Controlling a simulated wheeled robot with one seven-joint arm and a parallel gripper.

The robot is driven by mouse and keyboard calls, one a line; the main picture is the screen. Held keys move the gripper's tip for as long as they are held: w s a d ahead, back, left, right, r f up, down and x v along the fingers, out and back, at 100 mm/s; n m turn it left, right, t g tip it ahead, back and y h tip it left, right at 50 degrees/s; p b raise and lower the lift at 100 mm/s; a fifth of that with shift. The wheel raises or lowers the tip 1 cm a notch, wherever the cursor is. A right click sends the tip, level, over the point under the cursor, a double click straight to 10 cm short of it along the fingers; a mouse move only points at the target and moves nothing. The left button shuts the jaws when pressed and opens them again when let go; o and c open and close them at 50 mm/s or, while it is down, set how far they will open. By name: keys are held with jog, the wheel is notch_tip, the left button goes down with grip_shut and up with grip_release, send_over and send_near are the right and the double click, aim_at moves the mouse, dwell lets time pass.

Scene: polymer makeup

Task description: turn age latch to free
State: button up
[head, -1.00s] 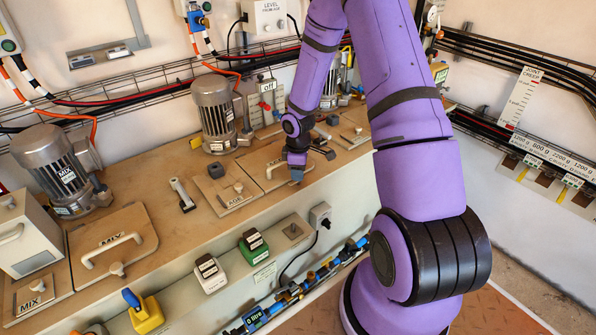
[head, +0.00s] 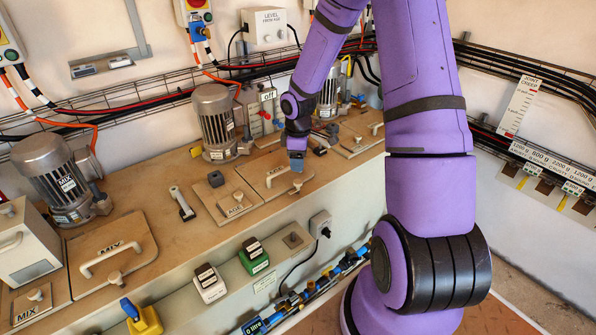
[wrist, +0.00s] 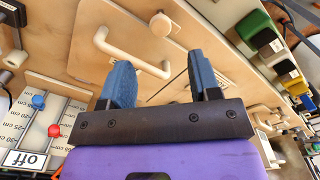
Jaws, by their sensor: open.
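My gripper (head: 297,163) is open and empty just above the wooden lid with a pale bar handle (head: 278,176), beside the AGE label (head: 235,210). A small pale wooden knob (head: 297,184), which looks like the age latch, shows just below my fingertips in the head view. In the wrist view this round knob (wrist: 160,24) lies beyond the gap between the blue fingers of my gripper (wrist: 158,58), apart from them. The bar handle (wrist: 130,50) lies to its left. I cannot tell which way the latch is turned.
Motors (head: 215,120) stand behind. A panel with blue and red knobs and an "off" sign (wrist: 27,160) is at the wrist view's left. The MIX lid (head: 110,250) is farther left.

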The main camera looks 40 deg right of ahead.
jog(key=shift+r, duration=1.3)
jog(key=s+a+r+m+t+h, duration=0.1)
jog(key=s+a+r+m, duration=0.2)
jog(key=r, duration=0.7)
jog(key=s+a+r+m+t+h, duration=0.15)
jog(key=s+a+r, duration=0.35)
jog(key=r, duration=0.6)
jog(key=s+a+r+m+t+y, duration=0.1)
jog(key=s+a+r+m, duration=0.1)
jog(key=s+r, duration=0.3)
jog(key=s+a+r+m+t+y, duration=0.1)
jog(key=s+a+r+m, duration=0.2)
jog(key=s, duration=1)
jog(key=shift+s+r+t, duration=0.35)
jog(key=shift+s+r, duration=0.05)
jog(key=shift+r, duration=0.5)
jog(key=shift+y, duration=0.25)
